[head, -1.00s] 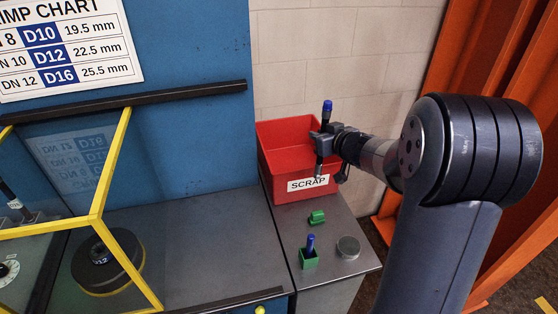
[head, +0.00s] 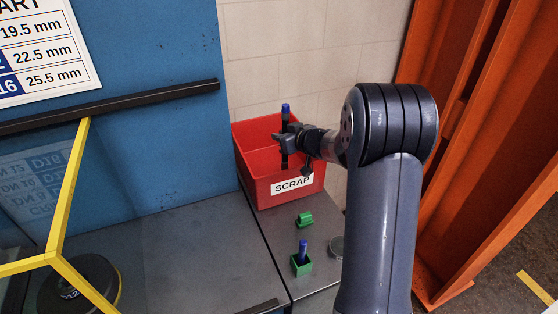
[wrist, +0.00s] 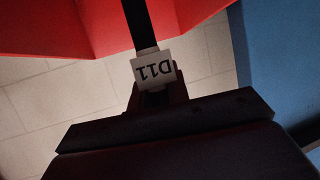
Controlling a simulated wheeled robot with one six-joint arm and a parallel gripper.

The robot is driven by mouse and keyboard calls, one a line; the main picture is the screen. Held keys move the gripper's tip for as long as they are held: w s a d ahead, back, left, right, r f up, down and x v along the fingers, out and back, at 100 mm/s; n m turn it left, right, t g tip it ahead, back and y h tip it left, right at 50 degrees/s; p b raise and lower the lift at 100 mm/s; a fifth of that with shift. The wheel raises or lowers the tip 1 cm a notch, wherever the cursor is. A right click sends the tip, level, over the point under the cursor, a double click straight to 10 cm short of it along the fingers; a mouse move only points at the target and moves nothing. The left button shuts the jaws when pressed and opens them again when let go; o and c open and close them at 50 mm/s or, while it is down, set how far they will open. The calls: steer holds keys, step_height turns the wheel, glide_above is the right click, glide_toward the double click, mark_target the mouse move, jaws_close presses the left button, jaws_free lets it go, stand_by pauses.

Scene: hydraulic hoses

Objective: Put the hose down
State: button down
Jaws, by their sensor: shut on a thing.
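My gripper (head: 285,143) is shut on a short black hose (head: 285,128) with a blue cap on its upper end. The hose stands upright in the jaws. In the wrist view the black hose (wrist: 140,22) carries a white tag (wrist: 153,69) reading D11, upside down. In the head view the gripper and hose are in front of the red scrap bin (head: 291,187). I cannot tell whether the hose's lower end is inside the bin's rim.
A green block with a blue-capped piece (head: 302,263), another green block (head: 304,220) and a round grey disc (head: 337,247) sit on the grey bench in front of the bin. A yellow-framed guard (head: 70,200) is at left, an orange post (head: 470,150) at right.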

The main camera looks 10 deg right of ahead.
step_height(320, 180, down, 6)
steer(key=shift+b, duration=0.3)
steer(key=shift+f, duration=0.1)
steer(key=c, duration=1.4)
jaws_free()
steer(key=shift+f, duration=0.1)
steer(key=shift+o, duration=0.2)
steer(key=shift+s+d+r, duration=0.1)
steer(key=shift+r, duration=0.15)
steer(key=v, duration=1.1)
steer(key=shift+s+d+b, duration=0.15)
steer(key=shift+s+b, duration=0.2)
